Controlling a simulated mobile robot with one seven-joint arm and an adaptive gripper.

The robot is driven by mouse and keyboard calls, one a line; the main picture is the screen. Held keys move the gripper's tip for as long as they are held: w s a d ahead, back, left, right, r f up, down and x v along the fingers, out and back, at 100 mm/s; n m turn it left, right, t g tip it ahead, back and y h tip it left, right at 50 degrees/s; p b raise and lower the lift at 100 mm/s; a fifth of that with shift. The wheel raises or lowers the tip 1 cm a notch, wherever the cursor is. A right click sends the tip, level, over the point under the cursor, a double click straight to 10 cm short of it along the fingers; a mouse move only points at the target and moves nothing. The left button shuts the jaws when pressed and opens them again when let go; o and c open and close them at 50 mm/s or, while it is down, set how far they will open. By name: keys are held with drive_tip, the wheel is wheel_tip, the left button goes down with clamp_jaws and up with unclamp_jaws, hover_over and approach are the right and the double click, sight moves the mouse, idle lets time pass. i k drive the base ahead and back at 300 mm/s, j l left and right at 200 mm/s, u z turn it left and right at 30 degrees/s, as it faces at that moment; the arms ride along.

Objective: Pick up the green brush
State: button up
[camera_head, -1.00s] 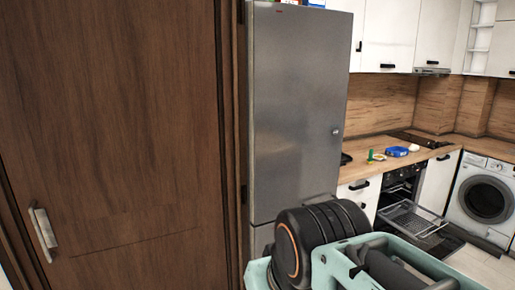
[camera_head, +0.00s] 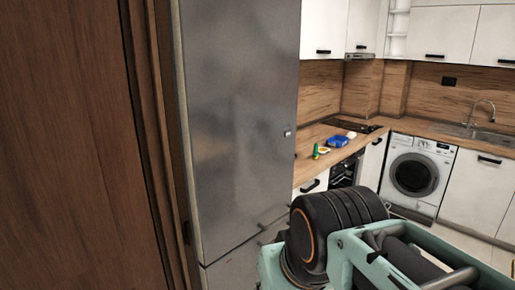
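A small green object (camera_head: 316,151), possibly the green brush, stands on the wooden counter (camera_head: 306,168) just past the fridge. It is too small to make out clearly. A yellow item (camera_head: 324,150) lies right beside it. My arm fills the lower middle and right of the head view, well in front of the counter. My gripper does not show in the frame.
A tall steel fridge (camera_head: 240,120) and a brown wooden door (camera_head: 65,150) stand close on the left. A blue item (camera_head: 337,141) and a pale item (camera_head: 352,135) sit on the counter. An oven (camera_head: 344,172) and a washing machine (camera_head: 416,176) are below. Some floor shows at the right.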

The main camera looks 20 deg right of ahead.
sight(315, 156)
drive_tip(key=i+z, duration=0.2)
drive_tip(key=z, duration=0.15)
drive_tip(key=i+z, duration=0.5)
drive_tip(key=z, duration=0.2)
drive_tip(key=i+l+z, duration=0.15)
drive_tip(key=i+z, duration=0.6)
drive_tip(key=i, duration=0.2)
drive_tip(key=i+u, duration=0.35)
drive_tip(key=i, duration=0.15)
drive_tip(key=i+l+u, duration=0.1)
drive_tip(key=i+u, duration=0.25)
drive_tip(key=i, duration=0.15)
drive_tip(key=i+u, duration=0.45)
drive_tip(key=i+l+u, duration=0.2)
drive_tip(key=u, duration=0.2)
drive_tip(key=i+l+u, duration=0.3)
drive_tip(key=u, duration=0.15)
drive_tip(key=i+j, duration=0.1)
drive_tip(key=i, duration=0.15)
